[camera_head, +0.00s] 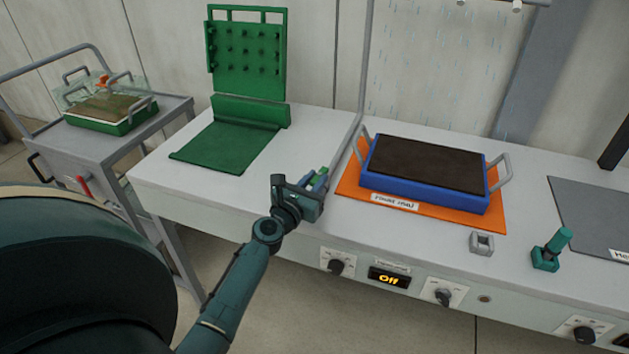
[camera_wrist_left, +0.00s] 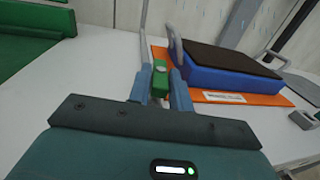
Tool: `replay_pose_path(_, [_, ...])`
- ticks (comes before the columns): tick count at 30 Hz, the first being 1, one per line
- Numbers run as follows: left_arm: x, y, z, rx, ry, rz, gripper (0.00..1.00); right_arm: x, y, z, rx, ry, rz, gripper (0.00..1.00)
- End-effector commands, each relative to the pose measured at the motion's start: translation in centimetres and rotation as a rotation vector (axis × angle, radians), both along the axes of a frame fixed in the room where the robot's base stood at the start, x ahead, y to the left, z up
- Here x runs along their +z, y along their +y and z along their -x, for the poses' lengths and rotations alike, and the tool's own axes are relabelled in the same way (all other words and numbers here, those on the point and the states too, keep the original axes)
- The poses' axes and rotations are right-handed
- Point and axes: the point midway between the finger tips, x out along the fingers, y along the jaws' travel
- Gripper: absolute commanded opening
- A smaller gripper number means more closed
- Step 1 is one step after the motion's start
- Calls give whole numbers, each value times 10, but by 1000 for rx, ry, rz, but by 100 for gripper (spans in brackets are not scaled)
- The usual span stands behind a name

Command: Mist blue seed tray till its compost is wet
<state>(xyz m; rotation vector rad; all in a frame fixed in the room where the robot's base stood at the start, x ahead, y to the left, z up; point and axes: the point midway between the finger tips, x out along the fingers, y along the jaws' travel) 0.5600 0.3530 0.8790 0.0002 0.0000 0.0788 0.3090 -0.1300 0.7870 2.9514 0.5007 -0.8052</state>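The blue seed tray (camera_head: 425,193) sits on an orange mat (camera_head: 350,189) on the bench, with grey handles at its ends. Its compost (camera_head: 428,165) is an even dark brown. The tray also shows in the left wrist view (camera_wrist_left: 215,78). My left gripper (camera_head: 317,184) is at the bench's front edge, left of the mat. Its fingers close on a small green valve handle (camera_wrist_left: 160,80) by the foot of a grey pipe (camera_head: 364,60). Pale blue streaks (camera_head: 440,60) show behind and above the tray. My right gripper is not in view.
The bench front has knobs and a display (camera_head: 389,278) reading "Off". A second green handle (camera_head: 551,250) stands at the right, by a grey mat (camera_head: 600,215). A green pegged stand (camera_head: 248,60) is at the left. A trolley (camera_head: 60,150) holds a green tray (camera_head: 108,121).

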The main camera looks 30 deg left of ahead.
Motion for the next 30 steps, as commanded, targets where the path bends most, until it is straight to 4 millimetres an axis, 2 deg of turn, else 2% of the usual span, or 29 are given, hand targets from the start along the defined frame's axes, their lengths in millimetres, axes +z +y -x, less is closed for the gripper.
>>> replay_pose_path(1, [0, 0, 0, 0, 0, 0, 16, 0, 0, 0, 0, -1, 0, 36])
replay_pose_path(7, [0, 0, 0, 0, 0, 0, 0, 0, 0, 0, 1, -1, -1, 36])
replay_pose_path(20, [-2, 2, 0, -59, -1, -2, 0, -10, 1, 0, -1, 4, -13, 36])
replay_pose_path(30, [-5, 9, -1, -309, 0, -6, 0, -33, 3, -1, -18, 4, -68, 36])
